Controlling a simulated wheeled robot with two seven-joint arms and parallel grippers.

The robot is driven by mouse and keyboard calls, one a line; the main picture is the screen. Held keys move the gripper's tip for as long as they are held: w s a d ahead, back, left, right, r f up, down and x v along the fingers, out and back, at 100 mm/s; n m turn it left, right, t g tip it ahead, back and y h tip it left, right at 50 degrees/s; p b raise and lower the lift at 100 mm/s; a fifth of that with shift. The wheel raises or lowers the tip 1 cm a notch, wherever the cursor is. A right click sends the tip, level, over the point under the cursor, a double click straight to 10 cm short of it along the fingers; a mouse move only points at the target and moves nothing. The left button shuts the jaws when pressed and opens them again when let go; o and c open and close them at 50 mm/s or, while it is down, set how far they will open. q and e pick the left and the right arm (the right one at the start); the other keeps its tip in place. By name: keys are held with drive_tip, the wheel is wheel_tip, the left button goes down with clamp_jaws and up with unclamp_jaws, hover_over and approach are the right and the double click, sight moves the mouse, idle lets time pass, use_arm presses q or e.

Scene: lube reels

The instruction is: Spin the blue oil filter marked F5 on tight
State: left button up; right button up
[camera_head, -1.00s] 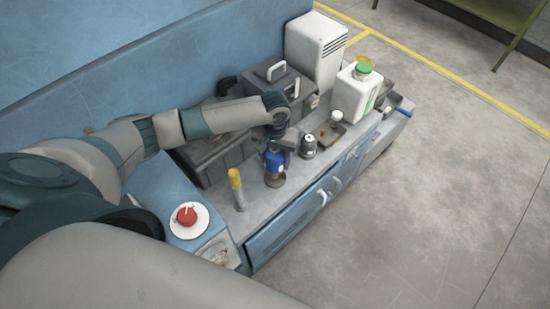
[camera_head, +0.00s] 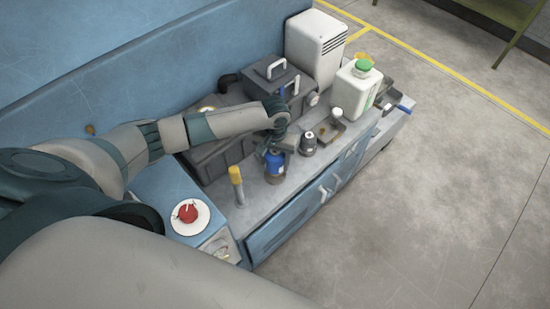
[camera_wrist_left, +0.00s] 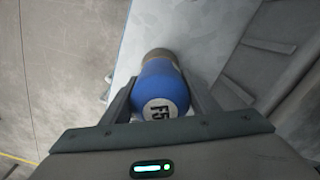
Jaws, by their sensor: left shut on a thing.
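The blue oil filter (camera_head: 274,163) stands on a dark round base (camera_head: 273,178) near the front edge of the bench. In the left wrist view the blue filter (camera_wrist_left: 158,84) shows a white end marked F5, and its far end meets a grey-brown round mount (camera_wrist_left: 159,54). My left gripper (camera_head: 277,150) is above the filter, with its fingers on either side and shut on it. The left gripper's fingers also show in the left wrist view (camera_wrist_left: 158,98). Whether a gap is left between filter and mount cannot be told. My right gripper is not in view.
A yellow-topped cylinder (camera_head: 237,184) stands left of the filter, and a dark grey canister (camera_head: 308,144) stands right of it. A white jug with a green cap (camera_head: 354,92), a white box (camera_head: 316,50) and a grey case (camera_head: 279,85) are behind. A red knob (camera_head: 187,213) is at lower left.

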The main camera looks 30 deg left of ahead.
use_arm(q)
drive_tip(key=shift+f, duration=1)
drive_tip(key=shift+p, duration=0.4)
drive_tip(key=shift+f, duration=0.5)
idle(0.6)
drive_tip(key=shift+f+b, duration=0.4)
drive_tip(key=shift+f, duration=0.2)
drive_tip(key=o, duration=1)
